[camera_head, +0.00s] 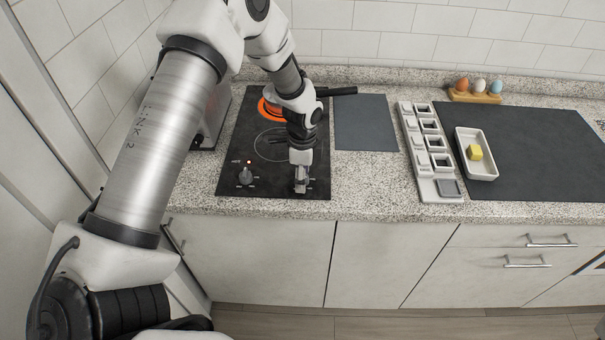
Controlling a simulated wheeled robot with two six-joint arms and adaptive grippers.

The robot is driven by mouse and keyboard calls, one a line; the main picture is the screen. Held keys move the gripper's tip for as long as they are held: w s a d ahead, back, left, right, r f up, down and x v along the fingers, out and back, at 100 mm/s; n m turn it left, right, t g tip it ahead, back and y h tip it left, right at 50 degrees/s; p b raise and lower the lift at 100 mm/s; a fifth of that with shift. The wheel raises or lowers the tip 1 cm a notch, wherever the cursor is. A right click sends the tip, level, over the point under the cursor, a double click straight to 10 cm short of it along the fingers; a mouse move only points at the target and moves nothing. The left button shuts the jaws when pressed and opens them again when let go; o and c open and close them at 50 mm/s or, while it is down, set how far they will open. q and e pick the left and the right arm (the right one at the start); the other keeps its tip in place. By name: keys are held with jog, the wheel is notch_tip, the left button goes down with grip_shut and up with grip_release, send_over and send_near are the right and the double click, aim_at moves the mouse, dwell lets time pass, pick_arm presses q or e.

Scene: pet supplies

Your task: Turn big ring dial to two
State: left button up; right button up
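The black cooktop (228,150) lies on the counter. A large thin ring outline (258,145) marks its middle, and a smaller burner behind it glows orange (266,110), partly hidden by my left arm. The left dial (245,176) stands at the cooktop's front left, with a small red light above it. My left gripper (301,186) points down at the cooktop's front right, over the place of the right dial. The gripper hides most of that dial, so its setting and whether the fingers touch it cannot be made out. My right gripper is out of view.
A black handle (338,91) sticks out behind the cooktop. A grey board (364,122) lies to its right, then a white rack of square holders (409,122), a white dish (487,169) with a yellow block, and an egg holder (474,97).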

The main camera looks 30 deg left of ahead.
pick_arm(q)
jog(key=shift+r, duration=0.1)
notch_tip(320, 180, up, 12)
dwell(0.4)
dwell(0.4)
